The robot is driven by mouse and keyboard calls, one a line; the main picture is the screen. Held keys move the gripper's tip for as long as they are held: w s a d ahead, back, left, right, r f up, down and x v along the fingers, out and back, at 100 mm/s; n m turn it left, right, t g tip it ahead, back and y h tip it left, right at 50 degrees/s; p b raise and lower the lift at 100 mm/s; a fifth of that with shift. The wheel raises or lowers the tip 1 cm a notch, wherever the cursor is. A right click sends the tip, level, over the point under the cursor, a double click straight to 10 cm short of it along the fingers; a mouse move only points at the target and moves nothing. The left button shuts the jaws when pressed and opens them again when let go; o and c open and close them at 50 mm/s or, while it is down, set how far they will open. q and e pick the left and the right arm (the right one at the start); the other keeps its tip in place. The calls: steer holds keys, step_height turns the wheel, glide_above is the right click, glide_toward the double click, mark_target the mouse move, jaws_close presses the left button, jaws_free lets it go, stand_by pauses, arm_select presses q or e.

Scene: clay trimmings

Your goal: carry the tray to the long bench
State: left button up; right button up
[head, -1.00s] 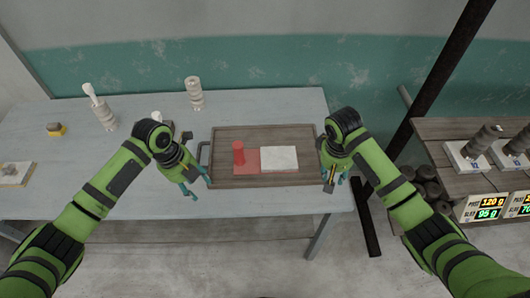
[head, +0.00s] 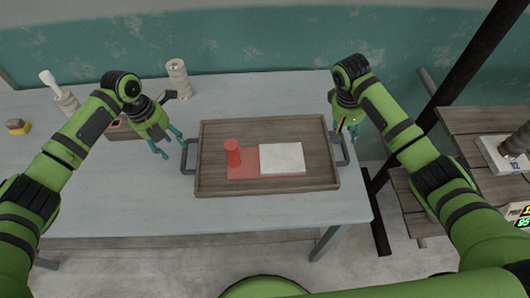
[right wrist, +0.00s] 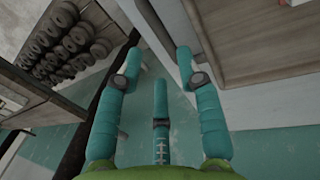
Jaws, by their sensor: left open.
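The brown wooden tray (head: 318,129) sits on a pale grey-blue table (head: 120,205). It has a grey handle at each end, left (head: 186,156) and right (head: 344,150). On it are a red cylinder (head: 232,153), a red flat piece (head: 242,171) and a white slab (head: 282,158). My left gripper (head: 172,143) is open and empty, just left of the left handle. My right gripper (head: 347,127) is above the right handle. In the right wrist view its fingers (right wrist: 159,55) are spread with nothing between them, and the tray (right wrist: 235,45) shows at upper right.
A wooden bench (head: 470,160) with weights and digital readouts stands at right, beyond a dark slanted post (head: 455,85). Table in front of the tray is clear.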

mark_target(345, 146)
arm_select(q)
steer(key=shift+f, duration=0.25)
arm_select(e)
steer(key=shift+f, duration=0.25)
arm_select(q)
steer(key=f, duration=0.2)
steer(key=d+f, duration=0.1)
steer(key=f, duration=0.2)
steer(key=shift+d+f, duration=0.1)
steer(key=shift+f, duration=0.05)
arm_select(e)
steer(key=x, duration=0.5)
steer(key=shift+d+f, duration=0.1)
steer(key=shift+f, duration=0.1)
arm_select(q)
steer(key=shift+f, duration=0.65)
arm_select(e)
steer(key=shift+d+f, duration=0.15)
steer(key=shift+f, duration=0.45)
arm_select(q)
steer(key=c, duration=1)
arm_select(e)
jaws_close()
arm_select(q)
steer(key=shift+d, duration=0.1)
jaws_close()
steer(key=shift+w+r, duration=0.1)
steer(key=shift+r, duration=0.05)
arm_select(e)
steer(key=shift+r, duration=0.1)
